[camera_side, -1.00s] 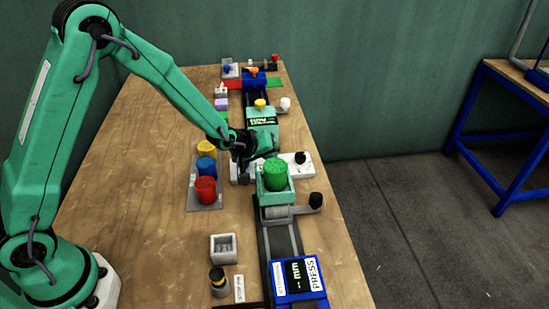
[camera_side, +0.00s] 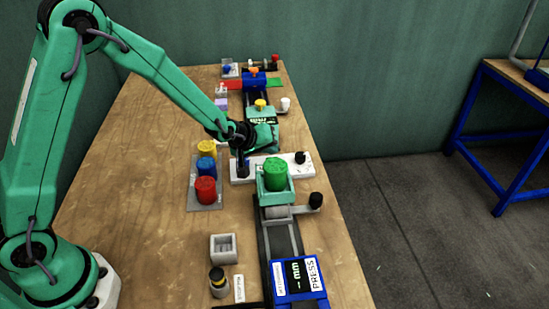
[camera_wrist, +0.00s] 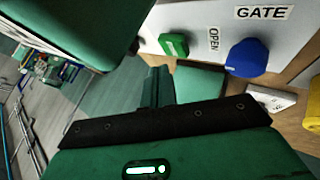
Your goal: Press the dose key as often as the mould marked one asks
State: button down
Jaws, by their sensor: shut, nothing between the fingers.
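A black knob (camera_side: 300,157) stands at the panel's right end. No key marked dose and no mould marked one can be read. A green cylinder (camera_side: 275,174) sits in a pale green holder (camera_side: 273,198) in front of the panel. The wrist view shows a white panel (camera_wrist: 205,18) marked GATE and OPEN, with a green key (camera_wrist: 174,45) and a blue knob (camera_wrist: 247,57).
Red (camera_side: 205,190), blue (camera_side: 206,167) and yellow (camera_side: 206,148) cylinders stand on a grey plate to the left. A blue PRESS unit (camera_side: 298,280) and a grey open box (camera_side: 223,248) are in front. The left of the wooden table (camera_side: 130,190) is clear.

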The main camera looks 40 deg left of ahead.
jog(key=shift+r, duration=2.2)
jog(key=shift+r, duration=0.1)
dwell(0.9)
notch_tip(320, 180, up, 4)
jog(key=shift+d+f, duration=0.1)
jog(key=shift+f, duration=0.1)
jog(key=shift+f, duration=0.2)
dwell(0.4)
jog(key=shift+f, duration=4.2)
jog(key=shift+f, duration=0.15)
jog(key=shift+f, duration=0.3)
